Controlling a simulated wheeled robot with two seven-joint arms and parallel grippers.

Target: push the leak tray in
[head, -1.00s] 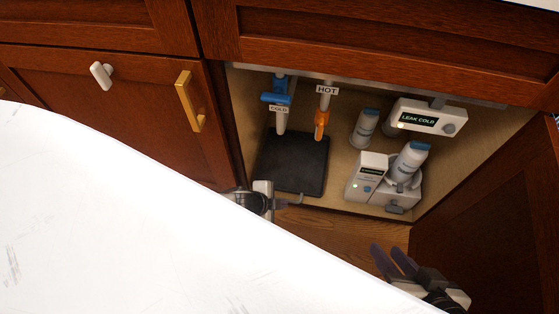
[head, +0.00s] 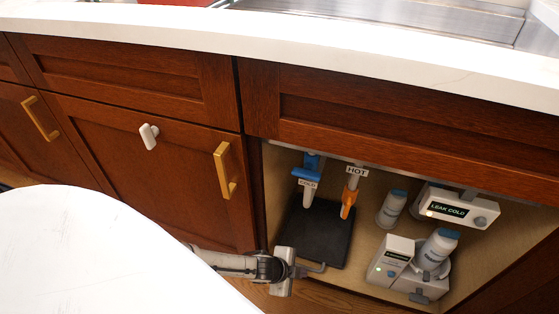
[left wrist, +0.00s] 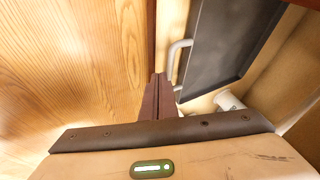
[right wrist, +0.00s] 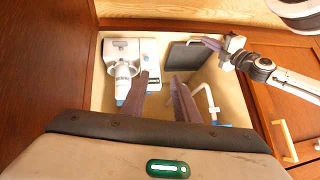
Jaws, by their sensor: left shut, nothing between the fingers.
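The leak tray (head: 318,232) is a flat black tray on the cabinet floor, below the cold and hot valves. It has a grey bar handle (left wrist: 178,58) on its front edge. My left gripper (head: 299,270) is at the front of the cabinet by the tray's handle. In the left wrist view its fingers (left wrist: 160,92) are together and empty, just beside the handle; I cannot tell whether they touch it. My right gripper (right wrist: 161,92) has its fingers apart with nothing between them, facing the cabinet opening. It is outside the head view.
A blue cold valve (head: 308,172) and an orange hot valve (head: 350,195) hang above the tray. A leak display box (head: 458,207), white bottles (head: 391,208) and a device with a green light (head: 391,258) stand to the right. A white counter (head: 110,255) covers the lower left.

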